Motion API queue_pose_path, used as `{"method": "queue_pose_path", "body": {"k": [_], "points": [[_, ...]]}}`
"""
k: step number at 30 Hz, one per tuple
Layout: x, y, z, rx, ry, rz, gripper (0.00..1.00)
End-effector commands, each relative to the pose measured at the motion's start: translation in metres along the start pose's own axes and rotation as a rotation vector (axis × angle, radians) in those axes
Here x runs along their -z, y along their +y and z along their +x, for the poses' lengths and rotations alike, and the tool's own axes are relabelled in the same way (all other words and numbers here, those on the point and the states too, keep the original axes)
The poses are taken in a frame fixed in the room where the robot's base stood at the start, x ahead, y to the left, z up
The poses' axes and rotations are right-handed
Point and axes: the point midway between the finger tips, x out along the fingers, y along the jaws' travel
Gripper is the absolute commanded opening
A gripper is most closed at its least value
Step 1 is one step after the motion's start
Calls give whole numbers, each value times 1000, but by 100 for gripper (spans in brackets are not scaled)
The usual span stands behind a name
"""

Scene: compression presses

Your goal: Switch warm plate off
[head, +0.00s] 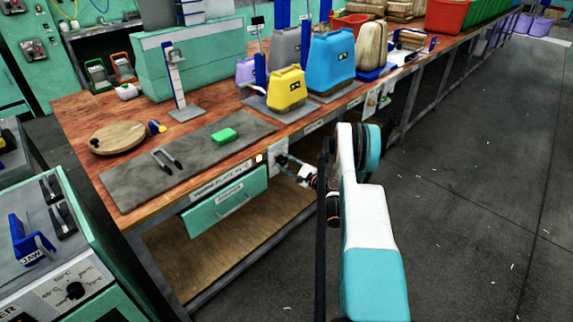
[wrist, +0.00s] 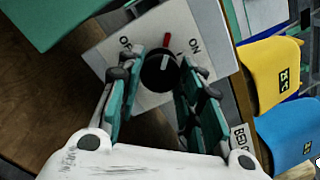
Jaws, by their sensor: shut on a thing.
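The warm plate's switch is a white panel (wrist: 105,62) with a black round knob (wrist: 160,72), lettered OFF on the left and ON on the right in the wrist view. A red mark shows at the knob's upper edge, between the two words. My gripper (wrist: 158,82) has its teal-padded fingers on both sides of the knob, shut on it. In the head view the panel (head: 278,150) sits on the bench's front edge, with my gripper (head: 287,163) at it. The grey plate (head: 130,184) lies on the bench top, beside a label reading PLATE.
A green block (head: 224,136) and dark tongs (head: 167,160) lie on the plate. A yellow jug (head: 287,88) and blue jug (head: 331,65) stand behind. A teal drawer (head: 226,202) hangs under the bench edge. Open floor (head: 470,200) lies to the right.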

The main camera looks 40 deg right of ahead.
Motion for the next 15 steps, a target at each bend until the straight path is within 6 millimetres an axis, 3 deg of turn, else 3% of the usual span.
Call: {"method": "queue_pose_path", "body": {"k": [15], "points": [[0,1,0,-3,-2,-491,10]]}}
